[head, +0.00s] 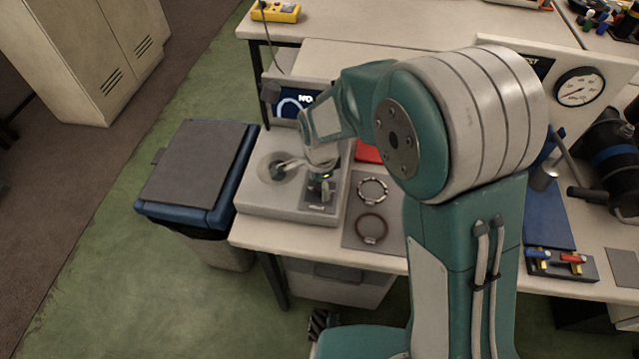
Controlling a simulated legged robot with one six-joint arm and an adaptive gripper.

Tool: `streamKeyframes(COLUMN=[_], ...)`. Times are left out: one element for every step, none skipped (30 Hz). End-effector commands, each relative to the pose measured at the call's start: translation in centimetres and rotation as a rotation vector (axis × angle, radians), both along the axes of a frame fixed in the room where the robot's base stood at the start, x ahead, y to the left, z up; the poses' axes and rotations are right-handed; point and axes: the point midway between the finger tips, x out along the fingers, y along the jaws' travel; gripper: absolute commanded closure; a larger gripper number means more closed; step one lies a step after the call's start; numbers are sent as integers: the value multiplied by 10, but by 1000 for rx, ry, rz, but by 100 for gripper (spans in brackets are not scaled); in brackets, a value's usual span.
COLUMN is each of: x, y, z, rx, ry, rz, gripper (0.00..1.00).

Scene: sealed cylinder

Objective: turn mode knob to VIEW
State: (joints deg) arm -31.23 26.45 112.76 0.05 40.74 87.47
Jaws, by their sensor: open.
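A pale grey device (252,205) stands at the left end of the bench, with a round recess (275,168) on its top and a dark screen (290,103) behind it. A darker control panel (318,203) with a small green light is on the device's right side. My gripper (298,168) is low over the device, between the recess and the panel, and is open. The mode knob cannot be made out with certainty; my gripper and wrist cover part of the panel. I cannot tell whether my gripper touches anything.
A mat with a light ring (373,190) and a brown ring (371,228) lies right of the device. A lidded bin (200,165) stands left of the bench. A gauge panel (579,86), dark cylinder (608,150) and small valve block (560,264) are right.

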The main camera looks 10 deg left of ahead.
Motion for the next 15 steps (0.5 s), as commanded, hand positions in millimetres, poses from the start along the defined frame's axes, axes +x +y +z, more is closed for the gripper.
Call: streamKeyframes(x=[0,0,0,0,0,0,0,0,0,0,0,1,1,1,1], y=[0,0,0,0,0,0,0,0,0,0,0,0,1,1,1], z=[0,0,0,0,0,0,0,0,0,0,0,0,0,0,0], rx=[0,0,0,0,0,0,0,1,1,1,1,1,1,1,1], ry=[0,0,0,0,0,0,0,-1,-1,-1,-1,-1,-1,-1,-1], rz=[0,0,0,0,0,0,0,0,0,0,0,0,0,1,3], gripper=[24,24,33,46,59,77,91,100,100,100,100,100,100,100,100])
